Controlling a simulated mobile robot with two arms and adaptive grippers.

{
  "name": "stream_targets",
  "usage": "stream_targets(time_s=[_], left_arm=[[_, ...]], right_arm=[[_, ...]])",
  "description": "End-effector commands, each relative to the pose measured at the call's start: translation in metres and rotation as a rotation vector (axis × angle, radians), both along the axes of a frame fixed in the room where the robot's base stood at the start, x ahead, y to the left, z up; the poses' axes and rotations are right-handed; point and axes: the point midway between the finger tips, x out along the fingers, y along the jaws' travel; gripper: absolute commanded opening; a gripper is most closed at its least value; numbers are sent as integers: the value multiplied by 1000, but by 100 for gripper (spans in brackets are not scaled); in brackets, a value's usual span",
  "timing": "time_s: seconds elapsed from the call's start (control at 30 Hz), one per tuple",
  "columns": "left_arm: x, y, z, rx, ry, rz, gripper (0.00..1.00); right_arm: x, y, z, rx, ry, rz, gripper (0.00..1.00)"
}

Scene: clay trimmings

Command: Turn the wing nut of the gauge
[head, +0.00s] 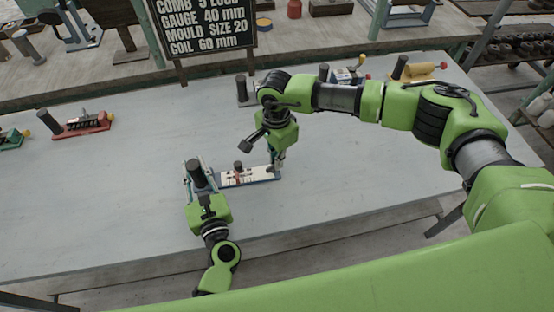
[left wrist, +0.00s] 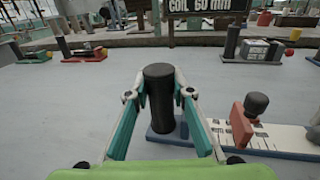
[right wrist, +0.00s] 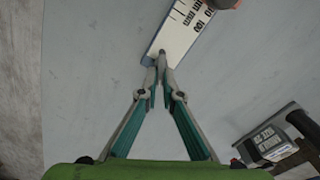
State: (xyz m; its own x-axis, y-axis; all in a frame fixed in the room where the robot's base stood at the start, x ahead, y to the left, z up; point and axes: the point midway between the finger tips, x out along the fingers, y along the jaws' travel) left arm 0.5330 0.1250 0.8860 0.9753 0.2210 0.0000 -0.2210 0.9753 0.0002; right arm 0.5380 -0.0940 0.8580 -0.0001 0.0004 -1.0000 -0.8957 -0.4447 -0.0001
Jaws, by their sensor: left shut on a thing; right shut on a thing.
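The gauge (head: 258,175) lies near the front of the grey table, with a white scale on a blue base. Its red slider (left wrist: 241,126) carries a black knob (left wrist: 257,104). A black upright post (left wrist: 159,100) stands at its left end, and my left gripper (head: 195,166) is shut around that post. My right gripper (head: 275,168) reaches down to the gauge's right end. In the right wrist view, its fingertips (right wrist: 161,66) are closed on a small grey part, seemingly the wing nut (right wrist: 162,53), mostly hidden between them. The scale (right wrist: 180,31) runs away from the fingertips.
A red tool (head: 84,124) lies at the left of the table (head: 110,210). A yellow tool (head: 418,71) and a white-and-blue one (head: 346,76) lie at the back right. A black sign (head: 205,25) stands behind the table.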

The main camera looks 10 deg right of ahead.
Motion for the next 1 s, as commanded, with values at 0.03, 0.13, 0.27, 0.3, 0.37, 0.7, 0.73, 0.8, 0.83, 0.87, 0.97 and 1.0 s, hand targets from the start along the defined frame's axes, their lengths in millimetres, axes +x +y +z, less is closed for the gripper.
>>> stream_targets(time_s=[0.03,0.13,0.27,0.3,0.37,0.7,0.73,0.8,0.83,0.87,0.97,1.0], left_arm=[[0,0,-1,1,1,0,0],[0,0,-1,1,1,0,0],[0,0,-1,1,2,0,0],[0,0,-1,1,2,0,0],[0,0,-1,1,2,0,0],[0,0,-1,1,2,0,0],[0,0,-1,1,2,0,0],[0,0,-1,1,2,0,0],[0,0,-1,1,2,0,0],[0,0,-1,1,2,0,0],[0,0,-1,1,2,0,0],[0,0,-1,0,2,0,0]], right_arm=[[1,0,1,0,-1,28,0],[1,1,1,0,0,76,0],[1,1,0,1,0,123,0],[1,1,0,1,0,133,0],[1,1,0,1,0,146,0],[1,1,0,0,1,165,0],[1,1,0,0,1,165,0],[1,1,0,0,1,165,0],[1,1,0,0,1,165,0],[1,1,0,0,1,165,0],[1,1,0,0,0,164,23],[1,1,0,0,0,164,23]])
